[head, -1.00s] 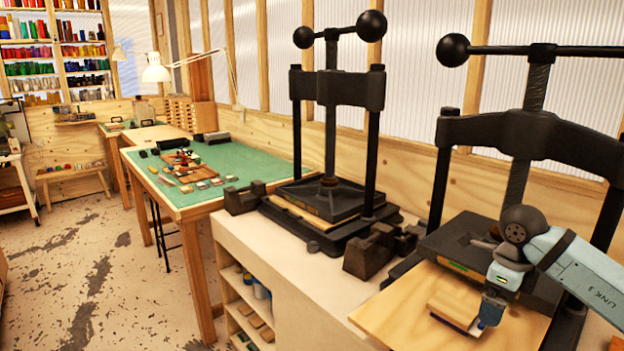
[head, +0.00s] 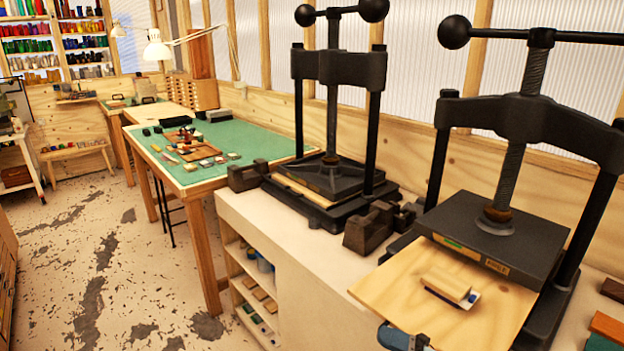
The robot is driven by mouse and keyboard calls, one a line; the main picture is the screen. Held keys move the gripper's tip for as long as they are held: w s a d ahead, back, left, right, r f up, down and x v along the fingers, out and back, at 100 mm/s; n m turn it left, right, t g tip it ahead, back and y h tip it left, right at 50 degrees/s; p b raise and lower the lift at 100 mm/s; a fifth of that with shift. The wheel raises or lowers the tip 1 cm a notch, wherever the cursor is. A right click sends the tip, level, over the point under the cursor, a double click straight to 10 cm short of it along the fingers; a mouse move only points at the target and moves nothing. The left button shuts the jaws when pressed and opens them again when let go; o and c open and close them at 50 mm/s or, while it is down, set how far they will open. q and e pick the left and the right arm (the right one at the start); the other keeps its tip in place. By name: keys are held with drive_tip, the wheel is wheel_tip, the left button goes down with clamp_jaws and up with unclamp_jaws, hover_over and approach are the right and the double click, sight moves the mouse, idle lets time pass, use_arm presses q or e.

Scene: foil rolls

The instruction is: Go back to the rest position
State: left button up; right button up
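The rest position itself is not marked by any object. A small part of my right arm or gripper (head: 400,338), blue-grey, shows at the bottom edge; its fingertips are cut off, so I cannot tell if it is open or shut. It is below and apart from a pale wooden block (head: 448,283) with a white and blue end, lying on the light wooden board (head: 400,290) in front of the near press (head: 500,245). My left gripper is not in view.
A second black press (head: 335,180) stands further back on the pale bench (head: 290,235), with dark metal weights (head: 370,228) near it. A green-topped table (head: 245,135) holds small items. Brown blocks (head: 608,326) lie at the right edge. Open floor (head: 100,250) lies left.

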drive_tip(key=s+d+f+m+t+h+p, duration=0.1)
drive_tip(key=s+d+f+m+h, duration=0.3)
drive_tip(key=s+f+m+h, duration=0.4)
drive_tip(key=s+d+f+m+t+h+p, duration=0.1)
drive_tip(key=s+d+f+m+h, duration=0.3)
drive_tip(key=s+f+m+h, duration=0.4)
wheel_tip(320, 180, down, 6)
drive_tip(key=m+t, duration=0.1)
drive_tip(key=m, duration=1)
drive_tip(key=shift+s+d+r+m+h, duration=0.2)
drive_tip(key=shift+m+h, duration=0.1)
drive_tip(key=shift+m, duration=0.1)
